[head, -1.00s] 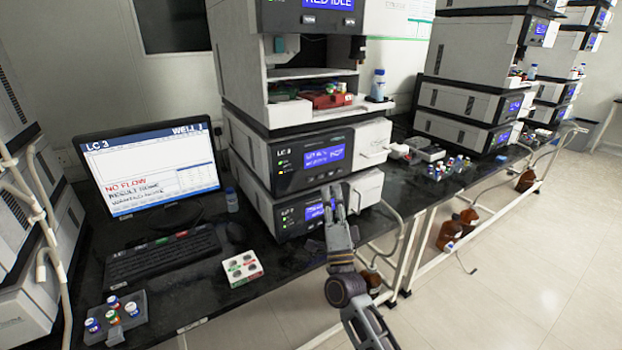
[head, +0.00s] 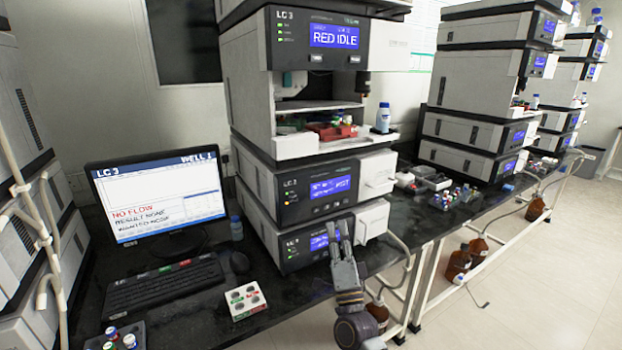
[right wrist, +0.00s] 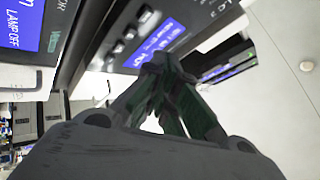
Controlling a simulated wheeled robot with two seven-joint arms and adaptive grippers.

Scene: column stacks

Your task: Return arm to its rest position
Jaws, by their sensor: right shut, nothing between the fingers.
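My right gripper (head: 340,230) is in the lower middle of the head view, in front of the bottom unit of the LC 3 stack (head: 290,243). Its fingers point up and are shut with nothing between them. In the right wrist view the closed fingertips (right wrist: 163,62) meet in front of the instrument panels (right wrist: 120,35); whether they touch a panel cannot be told. My left gripper is not in view.
A monitor (head: 158,199) and keyboard (head: 165,284) stand left of the stack. A white vial block (head: 246,300) lies on the dark bench before it. More stacks (head: 478,95) stand at the right. Brown bottles (head: 459,262) are under the bench.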

